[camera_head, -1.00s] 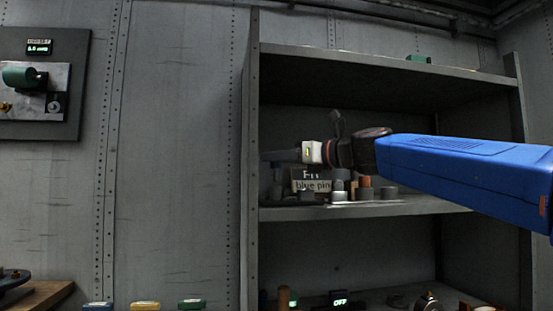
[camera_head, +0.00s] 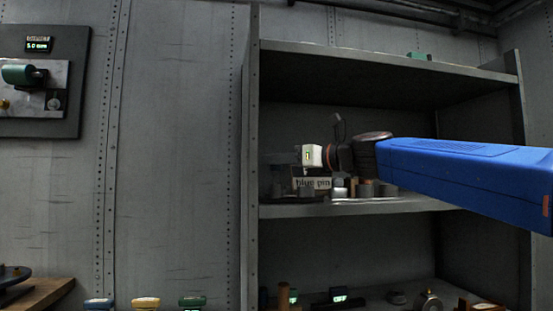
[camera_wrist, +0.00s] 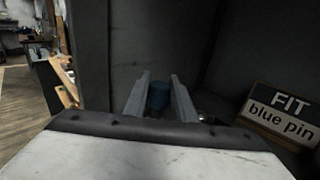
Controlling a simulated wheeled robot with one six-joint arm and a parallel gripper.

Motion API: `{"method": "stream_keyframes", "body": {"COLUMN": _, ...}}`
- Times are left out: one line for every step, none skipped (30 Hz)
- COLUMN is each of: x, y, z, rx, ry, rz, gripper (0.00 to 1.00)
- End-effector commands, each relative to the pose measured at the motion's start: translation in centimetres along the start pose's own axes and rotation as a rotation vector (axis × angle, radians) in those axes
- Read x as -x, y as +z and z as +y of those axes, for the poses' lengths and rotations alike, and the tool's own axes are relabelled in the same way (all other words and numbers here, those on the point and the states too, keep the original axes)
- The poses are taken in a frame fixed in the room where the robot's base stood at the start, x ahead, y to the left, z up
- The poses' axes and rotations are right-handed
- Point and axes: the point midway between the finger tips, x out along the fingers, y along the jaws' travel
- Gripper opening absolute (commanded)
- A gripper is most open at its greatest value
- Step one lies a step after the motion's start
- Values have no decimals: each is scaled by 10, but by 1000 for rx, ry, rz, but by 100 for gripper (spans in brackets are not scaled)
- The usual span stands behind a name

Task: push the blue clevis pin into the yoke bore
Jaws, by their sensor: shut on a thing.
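My gripper (camera_wrist: 159,98) is shut on the blue clevis pin (camera_wrist: 159,94), whose dark blue end shows between the two grey fingers in the wrist view. In the head view my gripper (camera_head: 280,157) points left inside the shelf unit, above its middle board. The pin cannot be made out there. A sign reading "FIT blue pin" (camera_wrist: 284,114) stands to the right of the fingers in the wrist view; in the head view its upper line is hidden behind my gripper. I cannot make out the yoke or its bore in either view.
Several grey blocks and cylinders (camera_head: 340,189) stand on the middle board (camera_head: 410,204), close below my wrist. The shelf's left upright (camera_head: 251,160) is just left of the fingertips. A panel with a green-handled fixture (camera_head: 35,75) hangs on the left wall.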

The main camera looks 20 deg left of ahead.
Motion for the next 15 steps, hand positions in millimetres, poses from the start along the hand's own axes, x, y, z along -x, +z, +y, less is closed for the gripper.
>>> {"method": "stream_keyframes", "body": {"x": 0, "y": -1, "z": 0, "rx": 0, "ry": 0, "rz": 0, "gripper": 0}}
{"method": "stream_keyframes", "body": {"x": 0, "y": -2, "z": 0, "rx": 0, "ry": 0, "rz": 0, "gripper": 0}}
{"method": "stream_keyframes", "body": {"x": 0, "y": -2, "z": 0, "rx": 1, "ry": 0, "rz": 0, "gripper": 0}}
{"method": "stream_keyframes", "body": {"x": 0, "y": -3, "z": 0, "rx": 1, "ry": 0, "rz": 0, "gripper": 0}}
{"method": "stream_keyframes", "body": {"x": 0, "y": -4, "z": 0, "rx": 1, "ry": 0, "rz": 0, "gripper": 0}}
{"method": "stream_keyframes", "body": {"x": 0, "y": -5, "z": 0, "rx": 1, "ry": 0, "rz": 0, "gripper": 0}}
{"method": "stream_keyframes", "body": {"x": 0, "y": -6, "z": 0, "rx": 1, "ry": 0, "rz": 0, "gripper": 0}}
{"method": "stream_keyframes", "body": {"x": 0, "y": -6, "z": 0, "rx": 0, "ry": 0, "rz": 0, "gripper": 0}}
{"method": "stream_keyframes", "body": {"x": 0, "y": -8, "z": 0, "rx": 0, "ry": 0, "rz": 0, "gripper": 0}}
{"method": "stream_keyframes", "body": {"x": 0, "y": -8, "z": 0, "rx": 0, "ry": 0, "rz": 0, "gripper": 0}}
{"method": "stream_keyframes", "body": {"x": 0, "y": -9, "z": 0, "rx": 0, "ry": 0, "rz": 0, "gripper": 0}}
{"method": "stream_keyframes", "body": {"x": 0, "y": -10, "z": 0, "rx": 0, "ry": 0, "rz": 0, "gripper": 0}}
{"method": "stream_keyframes", "body": {"x": 0, "y": -11, "z": 0, "rx": 1, "ry": 0, "rz": 0, "gripper": 0}}
{"method": "stream_keyframes", "body": {"x": 0, "y": -12, "z": 0, "rx": 1, "ry": 0, "rz": 0, "gripper": 0}}
{"method": "stream_keyframes", "body": {"x": 0, "y": -12, "z": 0, "rx": 1, "ry": 0, "rz": 0, "gripper": 0}}
